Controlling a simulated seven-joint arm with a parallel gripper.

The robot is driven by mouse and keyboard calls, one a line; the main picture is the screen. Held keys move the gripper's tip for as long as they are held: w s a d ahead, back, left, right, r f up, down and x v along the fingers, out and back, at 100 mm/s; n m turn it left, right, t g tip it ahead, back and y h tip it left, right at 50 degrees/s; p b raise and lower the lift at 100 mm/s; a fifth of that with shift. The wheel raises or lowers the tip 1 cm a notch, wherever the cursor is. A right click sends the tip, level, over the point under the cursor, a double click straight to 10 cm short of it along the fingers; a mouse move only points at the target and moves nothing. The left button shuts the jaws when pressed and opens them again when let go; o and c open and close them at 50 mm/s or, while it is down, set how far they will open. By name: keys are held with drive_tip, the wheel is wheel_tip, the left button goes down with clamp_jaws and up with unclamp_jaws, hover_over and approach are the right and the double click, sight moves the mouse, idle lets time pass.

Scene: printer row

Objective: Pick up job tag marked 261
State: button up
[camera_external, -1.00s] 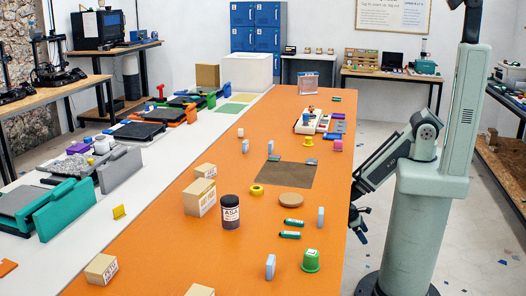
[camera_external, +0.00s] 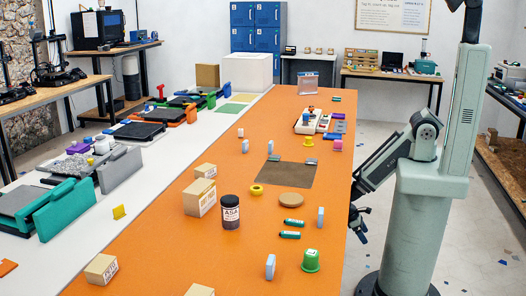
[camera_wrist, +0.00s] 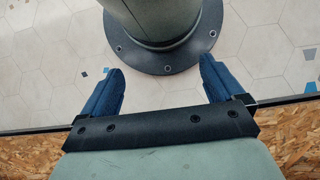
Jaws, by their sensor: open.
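I cannot read the number 261 on anything in view, so I cannot tell which thing is the job tag marked 261. Several small pale-blue upright pieces stand on the orange table, one near the right edge (camera_external: 320,217) and one nearer the front (camera_external: 270,266); any markings are too small to read. My gripper (camera_external: 359,224) hangs beside the table's right edge, apart from these pieces. In the wrist view my gripper (camera_wrist: 157,82) is open and empty, its two blue fingers wide apart above the tiled floor.
The orange table (camera_external: 160,255) carries a dark jar (camera_external: 231,212), cardboard boxes (camera_external: 199,198), a green cup (camera_external: 311,261), green cylinders (camera_external: 291,235), a round brown disc (camera_external: 291,200), a yellow ring (camera_external: 256,190) and a dark mat (camera_external: 287,174). Clear orange surface lies between them.

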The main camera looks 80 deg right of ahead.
drive_tip(key=c, duration=0.8)
